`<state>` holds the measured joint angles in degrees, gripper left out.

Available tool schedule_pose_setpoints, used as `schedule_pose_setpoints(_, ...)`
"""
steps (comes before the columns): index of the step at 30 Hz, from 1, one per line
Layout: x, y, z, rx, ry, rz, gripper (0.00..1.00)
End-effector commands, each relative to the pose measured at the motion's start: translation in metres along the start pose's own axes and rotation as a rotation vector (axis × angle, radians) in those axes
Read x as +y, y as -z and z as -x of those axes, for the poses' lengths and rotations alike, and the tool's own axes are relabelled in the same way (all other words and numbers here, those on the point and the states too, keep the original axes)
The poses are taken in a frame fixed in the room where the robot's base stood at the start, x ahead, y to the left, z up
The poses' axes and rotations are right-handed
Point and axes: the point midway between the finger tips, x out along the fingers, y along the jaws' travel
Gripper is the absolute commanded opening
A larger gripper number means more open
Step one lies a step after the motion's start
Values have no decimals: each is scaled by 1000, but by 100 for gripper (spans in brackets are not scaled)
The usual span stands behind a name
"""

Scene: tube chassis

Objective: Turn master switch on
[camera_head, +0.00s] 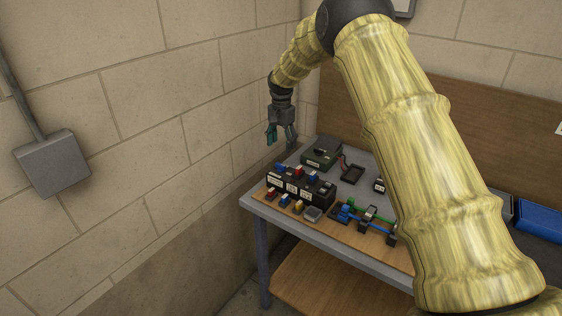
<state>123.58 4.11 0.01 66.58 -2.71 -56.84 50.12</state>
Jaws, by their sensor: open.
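My gripper (281,141) is open and empty, its fingers pointing down. It is above the far left part of the table, near the wall. Below it and a little right is a dark green box (321,154) with a pale label. In front stands a black block (300,186) with white labels and red and blue pieces on top. Small red, blue and yellow-topped parts (285,200) line the wooden board before it. I cannot tell which part is the master switch.
A grey table (254,203) stands by the walls. A black tray (351,174), blue and green wired parts (367,213) and a blue bin (540,220) are to the right. A grey box (52,163) is on the left wall. My arm hides the table's middle.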

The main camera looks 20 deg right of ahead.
Motion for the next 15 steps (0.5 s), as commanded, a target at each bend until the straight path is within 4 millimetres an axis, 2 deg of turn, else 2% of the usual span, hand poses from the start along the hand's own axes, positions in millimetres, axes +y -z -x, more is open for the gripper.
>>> schedule_pose_setpoints(6, 2, -1, -36, -3, -4, 0, 61)
schedule_pose_setpoints(15, 1, -1, -74, -3, -3, 0, 61)
